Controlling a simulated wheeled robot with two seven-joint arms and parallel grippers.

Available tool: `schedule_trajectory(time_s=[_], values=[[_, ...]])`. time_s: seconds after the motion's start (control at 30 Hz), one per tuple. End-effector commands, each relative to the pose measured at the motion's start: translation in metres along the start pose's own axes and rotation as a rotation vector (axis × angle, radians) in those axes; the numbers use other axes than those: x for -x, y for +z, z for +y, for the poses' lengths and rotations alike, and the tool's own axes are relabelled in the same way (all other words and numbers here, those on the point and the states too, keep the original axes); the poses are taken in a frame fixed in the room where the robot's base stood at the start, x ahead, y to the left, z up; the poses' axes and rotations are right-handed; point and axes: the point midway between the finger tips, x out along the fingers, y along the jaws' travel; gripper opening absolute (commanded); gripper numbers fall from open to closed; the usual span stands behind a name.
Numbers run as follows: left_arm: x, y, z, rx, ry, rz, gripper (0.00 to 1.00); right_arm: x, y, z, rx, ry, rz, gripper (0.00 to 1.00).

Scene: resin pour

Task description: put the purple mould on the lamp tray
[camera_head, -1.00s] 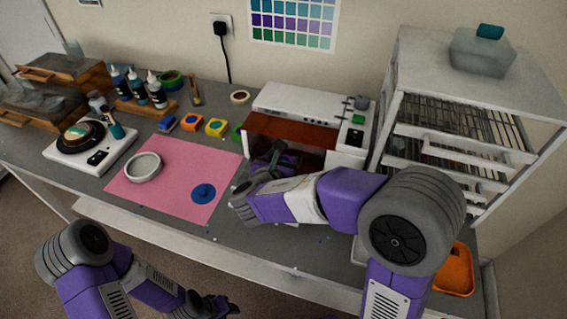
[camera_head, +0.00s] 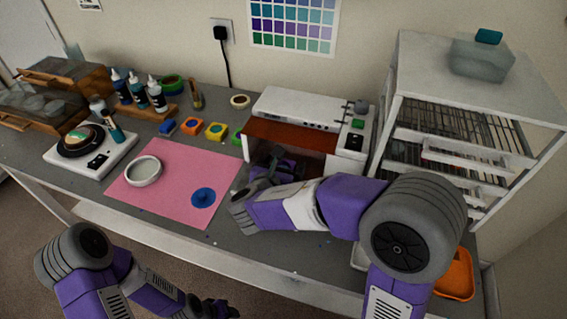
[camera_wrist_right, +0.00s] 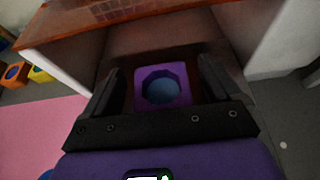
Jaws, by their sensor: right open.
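The purple mould (camera_wrist_right: 178,72) shows in the right wrist view, a square block with a round blue-grey hollow. It sits on a dark brown surface at the mouth of the white lamp (camera_head: 300,108); I cannot make out the edges of the lamp tray. My right gripper (camera_head: 271,166) reaches to the lamp opening in the head view and hides the mould there. In the right wrist view its fingers (camera_wrist_right: 162,85) are open, one on each side of the mould, with visible gaps. My left gripper (camera_head: 217,308) is low at the bottom edge, its jaws unclear.
A reddish-brown panel (camera_head: 290,134) hangs over the lamp opening. Left of it stand yellow (camera_head: 215,131), orange and blue moulds. A pink mat (camera_head: 170,188) holds a white dish (camera_head: 143,171) and a blue disc (camera_head: 203,198). A white rack (camera_head: 455,100) stands right.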

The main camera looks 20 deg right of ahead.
Motion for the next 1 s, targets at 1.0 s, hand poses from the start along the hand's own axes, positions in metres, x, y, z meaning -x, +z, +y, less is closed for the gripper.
schedule_trajectory(time_s=[1.0], values=[[0.027, 0.001, 0.010, 0.000, 0.000, 0.000, 0.43, 0.112, 0.000, 0.000, 0.001, 0.001, -0.001, 0.91]])
